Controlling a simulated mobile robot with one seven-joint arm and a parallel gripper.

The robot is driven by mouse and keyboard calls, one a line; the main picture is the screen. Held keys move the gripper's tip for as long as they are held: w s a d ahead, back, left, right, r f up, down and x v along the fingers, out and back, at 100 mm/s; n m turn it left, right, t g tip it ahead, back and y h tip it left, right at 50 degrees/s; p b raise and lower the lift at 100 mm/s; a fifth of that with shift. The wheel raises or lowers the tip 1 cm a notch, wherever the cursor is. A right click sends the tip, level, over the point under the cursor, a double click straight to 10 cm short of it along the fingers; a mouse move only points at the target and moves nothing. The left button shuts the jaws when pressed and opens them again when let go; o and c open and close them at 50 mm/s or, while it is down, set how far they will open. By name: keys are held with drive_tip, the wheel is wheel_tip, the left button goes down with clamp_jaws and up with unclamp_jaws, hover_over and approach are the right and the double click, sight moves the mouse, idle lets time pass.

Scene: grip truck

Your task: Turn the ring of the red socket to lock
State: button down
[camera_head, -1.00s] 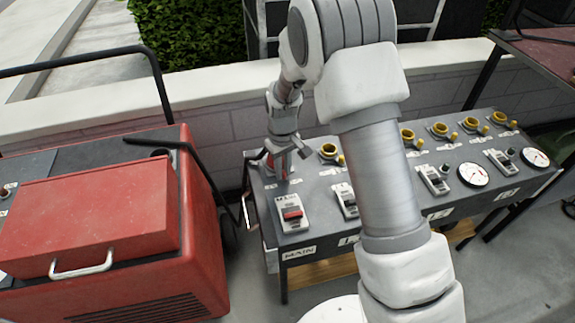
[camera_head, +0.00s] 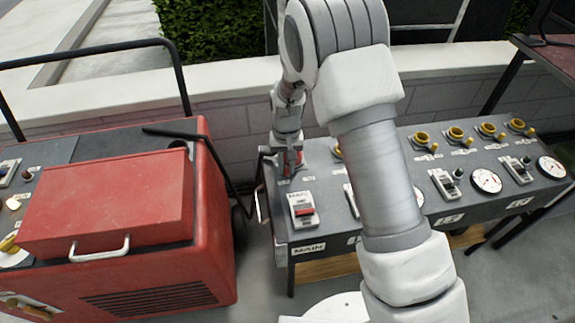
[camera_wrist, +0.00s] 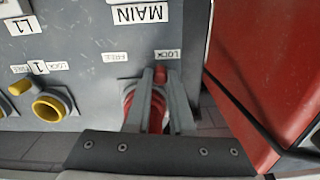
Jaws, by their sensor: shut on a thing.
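The red socket (camera_head: 297,158) sits at the left end of the grey panel, behind the MAIN switch. In the wrist view its red ring (camera_wrist: 130,97) shows partly, between and beside the fingers. My gripper (camera_head: 290,165) is down at the socket. In the wrist view my gripper (camera_wrist: 158,78) is shut on the red ring, with a red part showing between the fingertips. The LOCK label (camera_wrist: 167,55) is just beyond the fingertips, and the FREE label (camera_wrist: 115,57) is to its left. The fingers hide much of the ring.
A MAIN switch (camera_head: 303,209) with a red lever stands in front of the socket. Several yellow sockets (camera_head: 456,134) line the panel's back edge to the right. A red machine (camera_head: 110,205) with a black handle stands close on the left. A low wall runs behind.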

sight(286, 169)
drive_tip(key=shift+a, duration=0.1)
drive_tip(key=c, duration=0.8)
unclamp_jaws()
wheel_tip(286, 169, up, 18)
drive_tip(key=p, duration=0.3)
drive_tip(key=shift+f+p, duration=0.25)
drive_tip(key=shift+p, duration=0.1)
